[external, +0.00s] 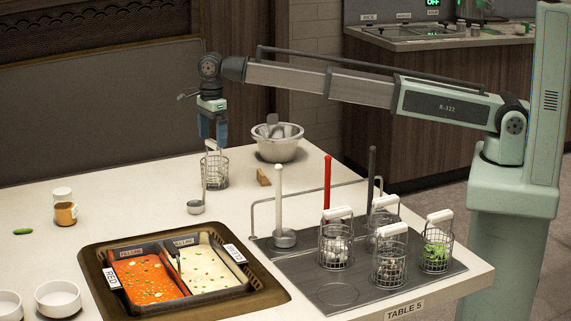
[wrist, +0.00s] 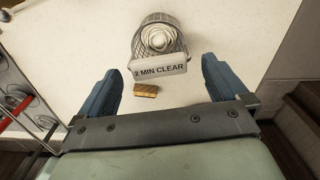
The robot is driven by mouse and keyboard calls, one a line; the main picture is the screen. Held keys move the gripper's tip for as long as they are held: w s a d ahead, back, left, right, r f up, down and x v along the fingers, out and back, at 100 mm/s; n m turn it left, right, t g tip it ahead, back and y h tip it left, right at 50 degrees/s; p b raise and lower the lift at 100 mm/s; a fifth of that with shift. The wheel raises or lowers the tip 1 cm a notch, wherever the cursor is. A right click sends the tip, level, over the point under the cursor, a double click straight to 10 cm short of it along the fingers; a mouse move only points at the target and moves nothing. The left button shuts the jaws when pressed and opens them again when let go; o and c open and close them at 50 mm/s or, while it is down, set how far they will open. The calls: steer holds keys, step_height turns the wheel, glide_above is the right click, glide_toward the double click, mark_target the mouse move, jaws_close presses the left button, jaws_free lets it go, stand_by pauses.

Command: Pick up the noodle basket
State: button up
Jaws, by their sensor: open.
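A wire noodle basket (external: 217,172) stands upright on the white table, apart from the rack. In the wrist view the noodle basket (wrist: 140,46) holds a pale, coiled mass, and its white handle (wrist: 160,71) reads "2 MIN CLEAR". My gripper (external: 213,138) points down directly above this basket, with its fingertips near the handle. In the wrist view my gripper (wrist: 161,75) is open, with one blue finger on each side of the labelled handle.
A ladle (external: 196,208) is close in front of the basket. A wooden block (external: 263,176) and a metal bowl (external: 272,148) are to its right. Several filled baskets stand on the dark rack (external: 338,294). A divided soup pot (external: 262,290) is at the front.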

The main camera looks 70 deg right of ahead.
mark_target(214, 160)
steer(key=shift+s+f, duration=0.15)
steer(key=shift+f, duration=3.95)
steer(key=c, duration=1)
